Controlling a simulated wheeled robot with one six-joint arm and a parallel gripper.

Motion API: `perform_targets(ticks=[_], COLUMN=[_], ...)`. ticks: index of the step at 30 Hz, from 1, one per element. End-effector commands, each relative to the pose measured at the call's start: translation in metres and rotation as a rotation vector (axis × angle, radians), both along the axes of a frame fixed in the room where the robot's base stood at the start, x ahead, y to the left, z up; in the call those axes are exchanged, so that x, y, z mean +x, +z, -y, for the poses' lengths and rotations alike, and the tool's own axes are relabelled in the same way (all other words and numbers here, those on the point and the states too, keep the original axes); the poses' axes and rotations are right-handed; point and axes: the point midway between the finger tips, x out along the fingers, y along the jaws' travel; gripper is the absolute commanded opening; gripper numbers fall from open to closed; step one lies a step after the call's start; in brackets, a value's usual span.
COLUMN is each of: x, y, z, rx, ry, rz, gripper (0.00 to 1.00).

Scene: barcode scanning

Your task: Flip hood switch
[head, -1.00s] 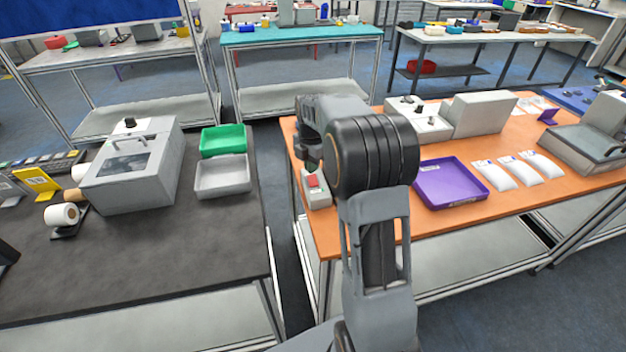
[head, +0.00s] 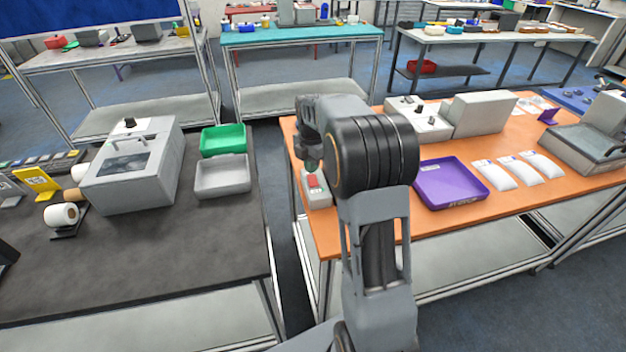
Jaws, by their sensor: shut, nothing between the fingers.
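A small light-grey switch box with a red rocker (head: 313,181) sits near the left edge of the orange table. My gripper (head: 314,165) hangs just above and behind the red rocker, close to the box. Its fingers are shut with nothing between them. They are small and partly hidden by my wrist, so I cannot tell whether they touch the switch. Which way the rocker is tipped is too small to tell. No hood is clearly recognisable.
On the orange table (head: 420,230) are a purple tray (head: 450,185), several white packets (head: 500,174) and grey machines (head: 485,112). A gap separates it from the dark table (head: 150,260), which holds a grey box with a handle (head: 130,170) and green (head: 222,138) and grey trays (head: 222,178).

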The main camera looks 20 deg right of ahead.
Motion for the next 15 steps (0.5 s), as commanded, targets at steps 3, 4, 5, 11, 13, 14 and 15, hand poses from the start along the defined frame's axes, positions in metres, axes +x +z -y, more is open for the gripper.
perform_targets(ticks=[3,4,5,11,13,14,15], x=[-0.0001,-0.0001,-0.0001,-0.0001,0.0000,0.0000,0.0000], y=[-0.0023,-0.0028,-0.0033,-0.0063,-0.0074,-0.0079,-0.0084], z=[0.0000,0.0000,0.0000,0.0000,0.0000,-0.0001,0.0000], rx=[0.000,0.000,0.000,0.000,0.000,0.000,0.000], ry=[0.000,0.000,0.000,0.000,0.000,0.000,0.000], rz=[-0.001,-0.001,-0.001,-0.001,-0.001,-0.001,-0.001], gripper=[0.00,0.00,0.00,0.00,0.00,0.00,0.00])
